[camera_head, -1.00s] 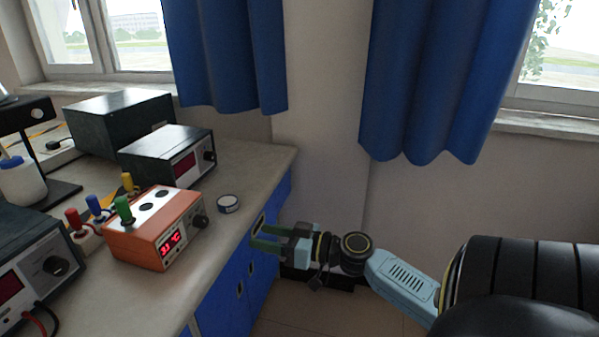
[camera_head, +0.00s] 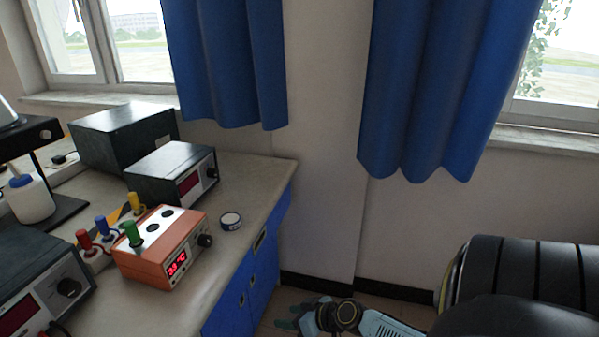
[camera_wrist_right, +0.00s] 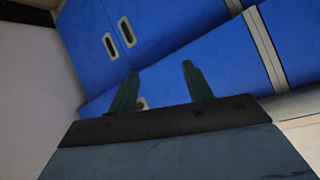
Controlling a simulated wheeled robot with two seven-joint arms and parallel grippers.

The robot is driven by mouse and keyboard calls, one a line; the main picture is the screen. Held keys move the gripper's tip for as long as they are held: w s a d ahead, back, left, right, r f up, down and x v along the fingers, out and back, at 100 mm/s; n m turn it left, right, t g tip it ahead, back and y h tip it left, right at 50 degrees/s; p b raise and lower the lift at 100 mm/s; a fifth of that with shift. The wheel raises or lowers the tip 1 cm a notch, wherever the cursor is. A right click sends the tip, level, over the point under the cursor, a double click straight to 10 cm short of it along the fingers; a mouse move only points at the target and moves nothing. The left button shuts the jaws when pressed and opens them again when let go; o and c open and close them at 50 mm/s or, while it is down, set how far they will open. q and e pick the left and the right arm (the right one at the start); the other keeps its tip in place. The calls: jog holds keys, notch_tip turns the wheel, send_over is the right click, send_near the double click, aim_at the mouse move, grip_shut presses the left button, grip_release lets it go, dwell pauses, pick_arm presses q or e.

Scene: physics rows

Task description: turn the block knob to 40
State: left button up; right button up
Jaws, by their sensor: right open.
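The orange block heater (camera_head: 150,267) stands on the bench in the head view, with round wells in its white top. Its black knob (camera_head: 205,240) is on the front panel, right of a red lit display (camera_head: 177,263). The display's digits seem to begin with 3; the rest is hard to read. My right gripper (camera_head: 284,325) is low at the bottom edge of the head view, below and right of the bench, well apart from the knob. In the right wrist view its two green fingers (camera_wrist_right: 158,92) are spread and empty, in front of blue cabinet fronts. My left gripper is out of view.
A round tin (camera_head: 230,221) sits right of the block. Red, blue, yellow and green-handled tools (camera_head: 132,234) stand at its left and rear. Dark instrument boxes (camera_head: 172,172) stand behind and at front left. Blue cabinets (camera_head: 262,275) drop below the bench edge.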

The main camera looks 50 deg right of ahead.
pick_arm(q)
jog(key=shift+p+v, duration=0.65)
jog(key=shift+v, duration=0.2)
pick_arm(e)
jog(key=shift+g+h, duration=0.4)
jog(key=shift+g, duration=0.5)
jog(key=s+f, duration=0.1)
jog(key=f, duration=0.1)
jog(key=s+a+f, duration=0.1)
jog(key=s+f, duration=0.1)
jog(key=shift+s+f, duration=0.25)
jog(key=shift+f, duration=0.05)
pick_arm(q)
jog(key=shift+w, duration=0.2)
